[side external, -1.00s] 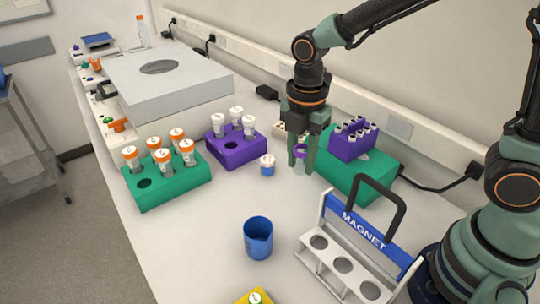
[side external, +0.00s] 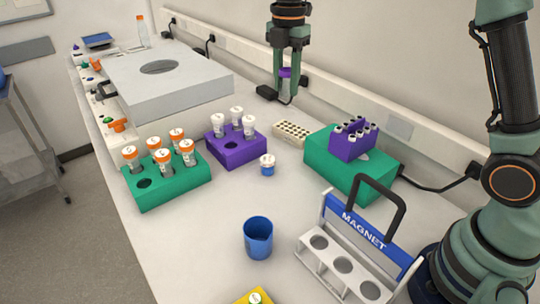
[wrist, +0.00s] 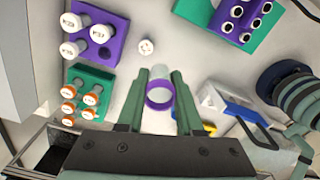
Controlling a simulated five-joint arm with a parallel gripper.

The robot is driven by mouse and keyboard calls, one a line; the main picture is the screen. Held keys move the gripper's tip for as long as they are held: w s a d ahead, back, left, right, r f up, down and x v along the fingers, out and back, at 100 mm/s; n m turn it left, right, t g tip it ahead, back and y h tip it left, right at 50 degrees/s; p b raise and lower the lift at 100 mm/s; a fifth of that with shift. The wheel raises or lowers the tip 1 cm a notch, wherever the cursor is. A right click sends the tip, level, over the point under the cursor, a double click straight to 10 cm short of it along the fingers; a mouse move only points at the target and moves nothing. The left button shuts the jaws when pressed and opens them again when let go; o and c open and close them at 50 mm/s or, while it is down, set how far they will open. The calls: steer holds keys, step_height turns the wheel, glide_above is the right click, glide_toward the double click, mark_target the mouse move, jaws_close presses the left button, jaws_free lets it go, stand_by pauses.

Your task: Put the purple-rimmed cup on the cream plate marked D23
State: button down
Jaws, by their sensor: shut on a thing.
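The purple-rimmed cup (side external: 287,88) has a clear body below its purple rim. My gripper (side external: 286,82) is shut on it and holds it high above the bench, near the back wall in the side view. In the wrist view the cup (wrist: 160,96) sits between the two fingers of my gripper (wrist: 160,76), its purple ring towards the camera. The cream plate (side external: 291,133), with rows of small wells, lies flat on the bench below. Its mark is too small to read. I cannot make the plate out in the wrist view.
A purple rack (side external: 235,152) of white-capped tubes stands left of the plate, a green box (side external: 345,172) with a small purple rack (side external: 353,146) right of it. A small white-capped vial (side external: 267,165), a blue beaker (side external: 258,238) and a magnet rack (side external: 345,262) stand nearer.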

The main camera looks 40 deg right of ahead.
glide_above(299, 133)
steer(key=a, duration=0.1)
steer(key=d, duration=0.1)
step_height(299, 133, down, 20)
steer(key=shift+s+f, duration=0.1)
stand_by(0.4)
steer(key=c, duration=0.6)
jaws_free()
steer(key=shift+f, duration=0.1)
steer(key=shift+o, duration=0.2)
